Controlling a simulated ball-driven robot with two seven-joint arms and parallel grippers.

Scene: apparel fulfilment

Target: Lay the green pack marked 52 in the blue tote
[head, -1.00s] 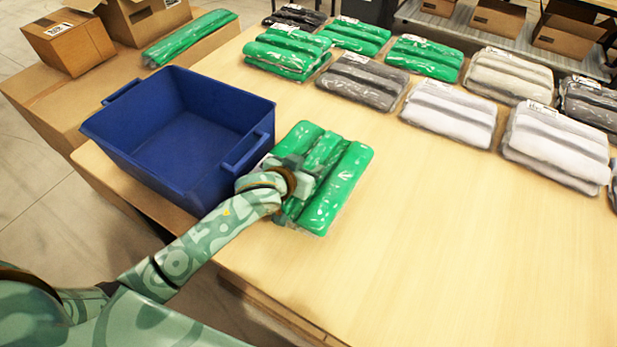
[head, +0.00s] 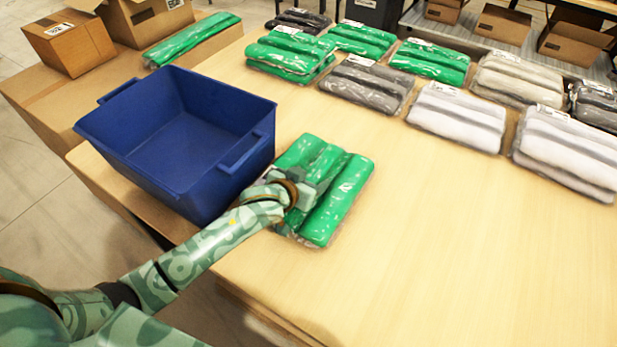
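The blue tote (head: 150,156) stands open and empty at the left end of the table; its inside floor shows bare. A green pack (head: 343,200) in clear film lies on the table just right of the tote. Any number on it cannot be read. My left gripper (head: 308,190) is over the left-middle part of this pack, touching or very close to it. Its fingers blend into the pack, so I cannot tell whether they are open or shut on it. The pack looks flat on the table. My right gripper is not in view.
More green packs (head: 430,62), grey packs (head: 366,84) and white packs (head: 458,116) lie in rows at the table's back. Another green pack (head: 192,40) lies beside cardboard boxes (head: 70,45) behind the tote. The table's front right (head: 470,250) is clear.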

